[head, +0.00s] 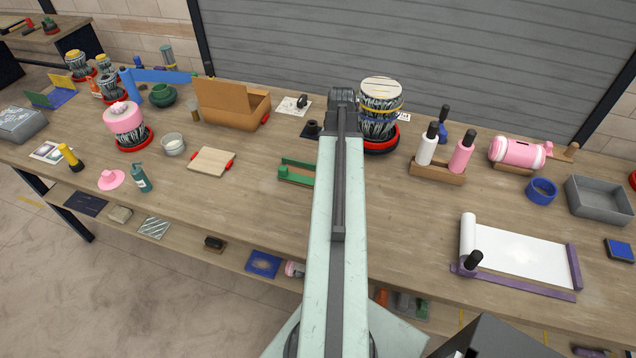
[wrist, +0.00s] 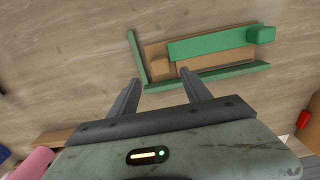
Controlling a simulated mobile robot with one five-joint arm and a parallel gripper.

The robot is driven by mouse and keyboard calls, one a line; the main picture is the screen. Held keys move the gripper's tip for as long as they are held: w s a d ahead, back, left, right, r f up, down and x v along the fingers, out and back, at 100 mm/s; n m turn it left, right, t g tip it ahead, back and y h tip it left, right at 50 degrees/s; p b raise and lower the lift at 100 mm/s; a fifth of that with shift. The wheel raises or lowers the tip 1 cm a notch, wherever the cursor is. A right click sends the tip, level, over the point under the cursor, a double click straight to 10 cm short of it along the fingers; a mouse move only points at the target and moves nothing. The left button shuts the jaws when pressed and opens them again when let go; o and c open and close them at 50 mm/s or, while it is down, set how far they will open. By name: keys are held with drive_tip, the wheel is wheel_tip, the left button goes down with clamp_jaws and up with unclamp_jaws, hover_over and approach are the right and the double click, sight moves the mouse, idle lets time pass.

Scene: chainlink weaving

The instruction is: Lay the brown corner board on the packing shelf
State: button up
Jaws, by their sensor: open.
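My gripper (wrist: 160,85) is open and empty in the wrist view, its two fingers apart. Its fingertips point toward a green and brown fixture (wrist: 205,67), which has green bars, a green end block and brown wooden parts. The fixture also shows in the head view (head: 296,171), partly hidden by my arm. I cannot pick out the brown corner board for certain; the brown parts in the fixture are the nearest brown pieces. A lower shelf (head: 190,250) runs under the bench with several items on it; I cannot tell whether it is the packing shelf. My gripper is hidden in the head view.
The workbench (head: 250,205) is crowded at the back. A brown open box (head: 230,104) stands behind the fixture. A bottle rack (head: 437,171), a paper roll stand (head: 518,284) and a drum-like stack (head: 380,110) stand right of my arm. Bare wood lies around the fixture.

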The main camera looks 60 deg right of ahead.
drive_tip(key=f+b, duration=0.5)
drive_tip(key=shift+w+a+f, duration=0.1)
drive_tip(key=shift+a+f, duration=0.05)
drive_tip(key=shift+a, duration=0.05)
clamp_jaws()
